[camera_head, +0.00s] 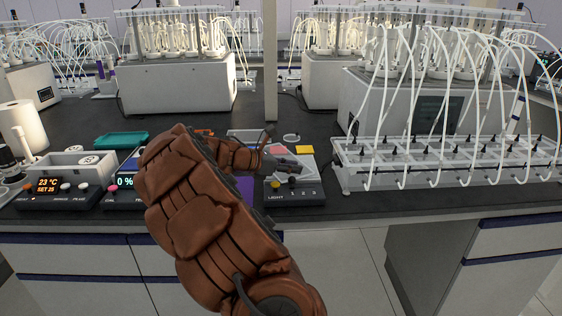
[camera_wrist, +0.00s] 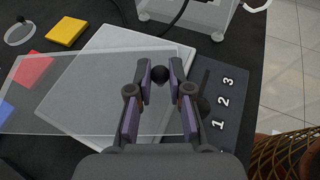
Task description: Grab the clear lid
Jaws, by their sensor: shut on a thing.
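The clear lid (camera_wrist: 95,110) is a flat see-through sheet in the wrist view, spread to the left of my gripper. A round black knob (camera_wrist: 160,76) sits between the fingertips. My gripper (camera_wrist: 160,73) has its purple-padded fingers closed around this knob. In the head view my gripper (camera_head: 293,166) is over the bench behind the light control box. The lid overlaps a white flat panel (camera_wrist: 112,48) in the wrist view. I cannot tell whether the lid touches the surface beneath it.
A dark control box (camera_wrist: 222,105) with numbers 1, 2 and 3 is close on the right. Yellow (camera_wrist: 66,31) and red (camera_wrist: 33,68) squares and a clear ring (camera_wrist: 19,33) lie left. A tube-filled rack (camera_head: 430,160) stands to the right on the bench.

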